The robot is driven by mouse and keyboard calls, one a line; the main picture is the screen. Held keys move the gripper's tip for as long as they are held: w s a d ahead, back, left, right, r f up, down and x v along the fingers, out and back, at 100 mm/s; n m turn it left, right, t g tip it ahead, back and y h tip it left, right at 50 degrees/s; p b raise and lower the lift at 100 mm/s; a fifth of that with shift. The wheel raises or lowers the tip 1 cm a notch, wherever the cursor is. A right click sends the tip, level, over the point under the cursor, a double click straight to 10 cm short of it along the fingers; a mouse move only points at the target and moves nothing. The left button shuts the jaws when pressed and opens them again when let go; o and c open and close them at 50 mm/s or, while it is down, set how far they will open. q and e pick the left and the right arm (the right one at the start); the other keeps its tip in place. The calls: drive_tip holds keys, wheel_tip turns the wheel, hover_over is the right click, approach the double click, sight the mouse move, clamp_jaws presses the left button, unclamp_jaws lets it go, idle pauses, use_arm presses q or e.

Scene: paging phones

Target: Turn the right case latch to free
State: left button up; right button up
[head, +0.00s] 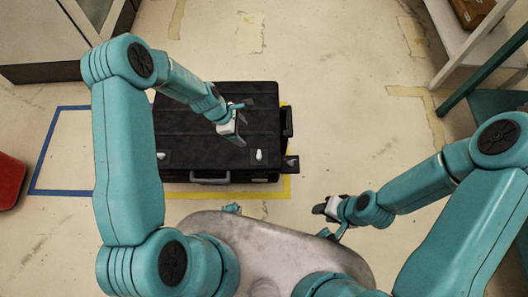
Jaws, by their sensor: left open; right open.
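A black case (190,125) lies shut on the floor, with a grey handle (210,180) on its near side. The right case latch (258,155) is a small white piece near the case's near right corner, seeming to point away from me. The left case latch (161,156) is a similar pale piece near the near left corner. My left gripper (242,122) is open and empty over the right part of the case, beyond the right latch and apart from it. My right gripper (322,220) is open and empty over the floor, right of and nearer than the case.
Yellow tape edges the floor around the case, and a blue tape outline (64,107) lies to its left. A red object (10,181) sits at the left edge. A shelf with a brown box (470,10) stands at the upper right.

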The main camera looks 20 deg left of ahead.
use_arm(q)
wheel_tip(320, 180, down, 2)
drive_tip(key=b, duration=0.6)
approach(259, 154)
drive_tip(key=x, duration=0.8)
drive_tip(key=shift+f, duration=0.2)
use_arm(e)
wheel_tip(259, 154, down, 7)
drive_tip(key=shift+s, duration=0.15)
use_arm(q)
drive_tip(key=c, duration=1.1)
